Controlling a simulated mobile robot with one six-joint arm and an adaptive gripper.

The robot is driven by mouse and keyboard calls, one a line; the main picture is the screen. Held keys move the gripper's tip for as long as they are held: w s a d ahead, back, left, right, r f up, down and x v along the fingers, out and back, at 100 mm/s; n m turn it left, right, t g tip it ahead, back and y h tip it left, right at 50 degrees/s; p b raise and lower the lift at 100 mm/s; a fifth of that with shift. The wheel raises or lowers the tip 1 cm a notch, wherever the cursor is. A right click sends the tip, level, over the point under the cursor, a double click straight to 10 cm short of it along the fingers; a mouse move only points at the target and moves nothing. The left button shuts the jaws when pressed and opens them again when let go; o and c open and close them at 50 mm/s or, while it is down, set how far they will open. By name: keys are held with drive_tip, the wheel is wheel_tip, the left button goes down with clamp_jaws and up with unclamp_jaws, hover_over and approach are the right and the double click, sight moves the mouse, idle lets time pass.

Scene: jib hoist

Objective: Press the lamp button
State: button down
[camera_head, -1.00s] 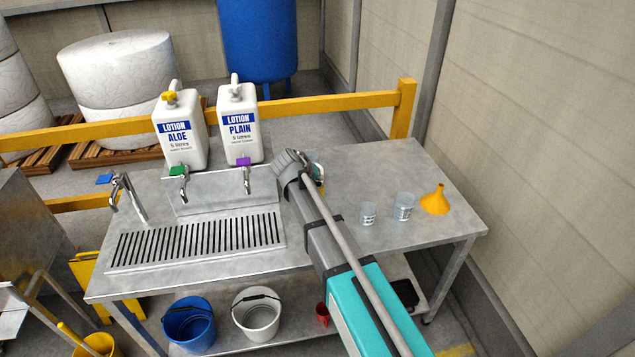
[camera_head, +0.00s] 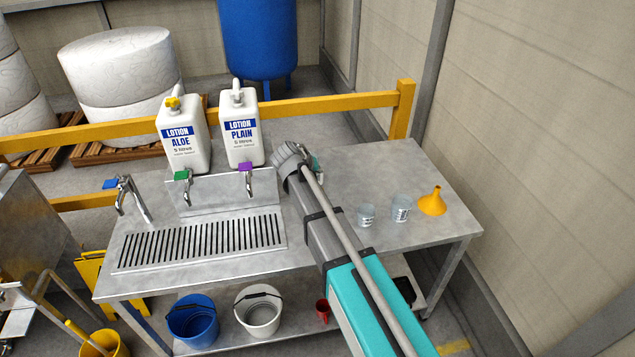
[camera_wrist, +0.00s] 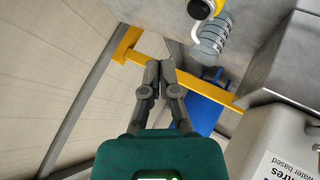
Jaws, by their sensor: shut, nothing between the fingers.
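I cannot make out a lamp button in either view. My gripper (camera_wrist: 158,76) is in the middle of the wrist view, its fingers together with nothing between them.
Two lotion jugs, aloe (camera_head: 184,135) and plain (camera_head: 242,130), stand behind the taps. Two clear beakers (camera_head: 366,215) (camera_head: 401,209) and an orange funnel (camera_head: 432,202) stand right of my arm. A yellow rail (camera_head: 330,103) runs behind the bench. Blue (camera_head: 192,318) and white (camera_head: 258,310) buckets sit below.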

drive_tip(key=shift+r+p, duration=0.45)
drive_tip(key=shift+r, duration=0.25)
drive_tip(key=s+d+f+m+g+y, duration=0.1)
drive_tip(key=s+d+f+g+y, duration=0.1)
drive_tip(key=s+d, duration=0.9)
drive_tip(key=s+d+f+m+g+y, duration=0.1)
drive_tip(key=s+d+f+g, duration=0.3)
drive_tip(key=s+d, duration=0.8)
drive_tip(key=shift+s+f+m+g+y+b, duration=0.2)
drive_tip(key=shift+s+m+g+y+b, duration=0.15)
drive_tip(key=shift+s+g+y, duration=0.7)
drive_tip(key=shift+s+a, duration=0.1)
